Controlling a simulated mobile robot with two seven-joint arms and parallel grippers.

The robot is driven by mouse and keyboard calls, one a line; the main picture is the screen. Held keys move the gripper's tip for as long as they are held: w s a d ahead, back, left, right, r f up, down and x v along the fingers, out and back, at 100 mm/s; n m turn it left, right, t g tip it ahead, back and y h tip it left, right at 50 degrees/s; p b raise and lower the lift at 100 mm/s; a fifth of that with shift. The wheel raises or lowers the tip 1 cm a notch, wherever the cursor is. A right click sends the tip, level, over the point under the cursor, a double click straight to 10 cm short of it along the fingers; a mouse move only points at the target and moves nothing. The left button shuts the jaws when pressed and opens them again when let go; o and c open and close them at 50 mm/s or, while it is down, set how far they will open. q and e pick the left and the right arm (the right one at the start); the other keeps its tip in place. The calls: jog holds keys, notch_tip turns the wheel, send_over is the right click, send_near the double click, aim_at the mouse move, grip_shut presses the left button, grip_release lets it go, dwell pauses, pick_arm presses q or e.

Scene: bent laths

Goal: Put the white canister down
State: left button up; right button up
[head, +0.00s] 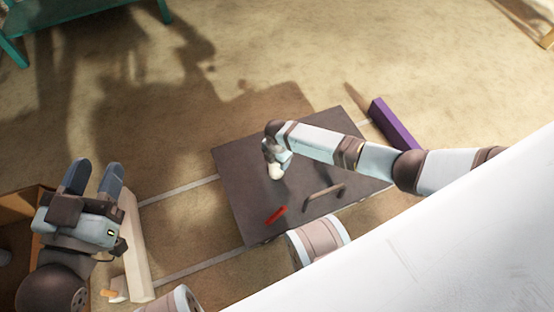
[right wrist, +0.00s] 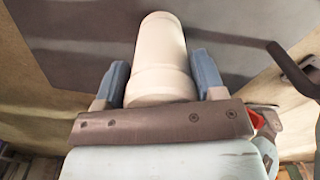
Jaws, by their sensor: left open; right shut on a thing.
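The white canister (head: 276,172) is at the dark grey tabletop (head: 240,190), near its middle in the head view. My right gripper (head: 271,160) is shut on it from above. In the right wrist view the canister (right wrist: 160,60) sits between the two blue fingers of my right gripper (right wrist: 160,85), against the dark grey surface. I cannot tell whether its base touches the tabletop. My left gripper (head: 92,178) is open and empty at the far left, away from the tabletop.
A red object (head: 276,214) and a bent brown lath (head: 324,192) are on the tabletop near the canister. A purple block (head: 394,124) is beyond its right edge. A brown box (head: 20,205) is at the left. The tabletop's left part is clear.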

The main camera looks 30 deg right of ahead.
jog(key=shift+f, duration=0.2)
jog(key=o, duration=1.1)
jog(key=shift+c, duration=0.2)
pick_arm(q)
jog(key=shift+f, duration=0.1)
pick_arm(e)
jog(key=shift+r, duration=0.15)
jog(key=shift+r, duration=0.35)
notch_tip(320, 180, up, 3)
jog(key=shift+r+p, duration=0.1)
jog(key=shift+p, duration=1.1)
jog(key=shift+r+p, duration=0.5)
jog(key=shift+r, duration=0.45)
notch_tip(320, 180, up, 6)
jog(key=p, duration=0.2)
jog(key=shift+f+p, duration=0.25)
jog(key=shift+p, duration=0.05)
pick_arm(q)
jog(key=s+n, duration=0.1)
jog(key=d+n+g, duration=0.1)
jog(key=s+n, duration=0.1)
jog(key=shift+s+d+r+n+g+y, duration=0.25)
jog(key=shift+s+d+n+g+y, duration=0.05)
jog(key=shift+s+g, duration=0.1)
pick_arm(e)
jog(key=shift+r, duration=0.4)
